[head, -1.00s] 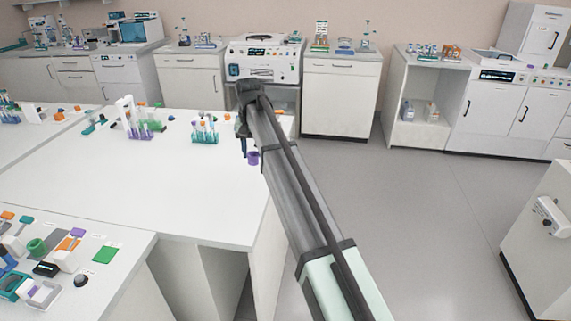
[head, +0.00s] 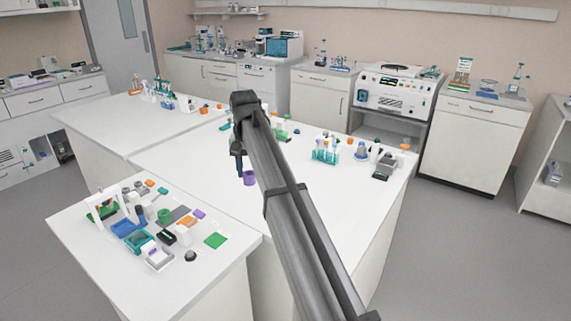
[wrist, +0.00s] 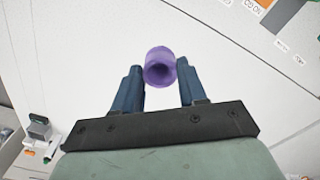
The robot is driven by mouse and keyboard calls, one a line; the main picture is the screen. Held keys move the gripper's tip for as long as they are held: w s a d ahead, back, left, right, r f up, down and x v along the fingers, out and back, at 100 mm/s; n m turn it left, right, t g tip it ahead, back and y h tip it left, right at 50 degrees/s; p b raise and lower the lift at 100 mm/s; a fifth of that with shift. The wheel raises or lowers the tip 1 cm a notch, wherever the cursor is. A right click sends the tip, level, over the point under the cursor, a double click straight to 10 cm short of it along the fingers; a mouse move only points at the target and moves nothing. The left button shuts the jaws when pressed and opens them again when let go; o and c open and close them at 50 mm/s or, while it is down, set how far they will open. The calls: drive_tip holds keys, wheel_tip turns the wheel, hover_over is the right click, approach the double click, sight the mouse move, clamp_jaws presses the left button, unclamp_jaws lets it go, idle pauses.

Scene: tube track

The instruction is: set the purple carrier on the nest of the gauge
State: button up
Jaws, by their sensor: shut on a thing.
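The purple carrier (head: 250,178) is a short hollow cylinder. It also shows in the wrist view (wrist: 160,62), with its round opening facing the camera. My gripper (head: 241,170) is shut on it; in the wrist view the two blue fingers (wrist: 157,76) stand on either side of it. In the head view the carrier hangs above the white bench. I cannot tell which device is the gauge, and its nest is not recognisable in these frames.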

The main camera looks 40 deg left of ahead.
drive_tip(key=s+a+f+n, duration=0.2)
drive_tip(key=s, duration=0.8)
drive_tip(key=s+a+f+n, duration=0.1)
drive_tip(key=s+a+f, duration=0.15)
drive_tip(key=s, duration=0.75)
drive_tip(key=s+a+f+n, duration=0.1)
drive_tip(key=s+a+n, duration=0.15)
drive_tip(key=s, duration=0.75)
drive_tip(key=shift+m, duration=0.35)
drive_tip(key=shift+s+f, duration=0.15)
drive_tip(key=shift+f, duration=2.4)
drive_tip(key=shift+f, duration=0.15)
drive_tip(key=o, duration=0.9)
wheel_tip(320, 180, up, 14)
drive_tip(key=shift+f, duration=0.1)
